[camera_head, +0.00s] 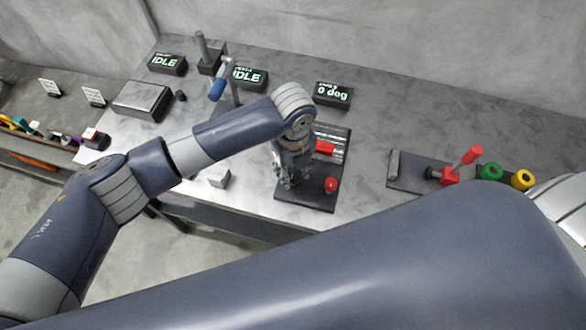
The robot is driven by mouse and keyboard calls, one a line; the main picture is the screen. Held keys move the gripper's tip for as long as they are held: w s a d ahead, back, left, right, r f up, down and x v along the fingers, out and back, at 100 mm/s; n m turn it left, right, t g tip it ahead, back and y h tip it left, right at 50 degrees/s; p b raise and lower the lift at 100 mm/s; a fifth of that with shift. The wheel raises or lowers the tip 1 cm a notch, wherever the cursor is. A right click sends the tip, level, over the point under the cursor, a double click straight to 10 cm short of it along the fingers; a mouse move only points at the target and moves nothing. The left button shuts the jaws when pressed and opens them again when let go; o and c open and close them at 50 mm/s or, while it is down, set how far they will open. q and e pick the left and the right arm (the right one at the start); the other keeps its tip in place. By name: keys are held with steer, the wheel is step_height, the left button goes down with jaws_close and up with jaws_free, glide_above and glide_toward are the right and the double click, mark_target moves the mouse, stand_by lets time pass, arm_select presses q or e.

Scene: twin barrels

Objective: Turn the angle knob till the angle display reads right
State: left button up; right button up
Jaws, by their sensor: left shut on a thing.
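The angle display (332,95) stands at the back of the table and reads 0 deg in pale green. In front of it lies a dark fixture board (300,193) with a red block (325,147) and a red knob (331,185). My left gripper (286,184) points down over the left part of this board, left of the red knob. It is shut on what appears to be the angle knob, which the fingers and wrist hide. My right arm crosses the foreground, and its gripper is out of view.
Two displays reading IDLE (166,63) (248,78) stand at the back left, near a blue-handled lever (217,90) and a grey metal box (142,100). At right, another board (408,183) carries a red lever (462,167) beside green (490,171) and yellow (522,179) rings.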

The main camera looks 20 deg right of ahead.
mark_target(293, 173)
stand_by(0.5)
arm_select(q)
steer(key=o, duration=1.1)
step_height(293, 173, up, 12)
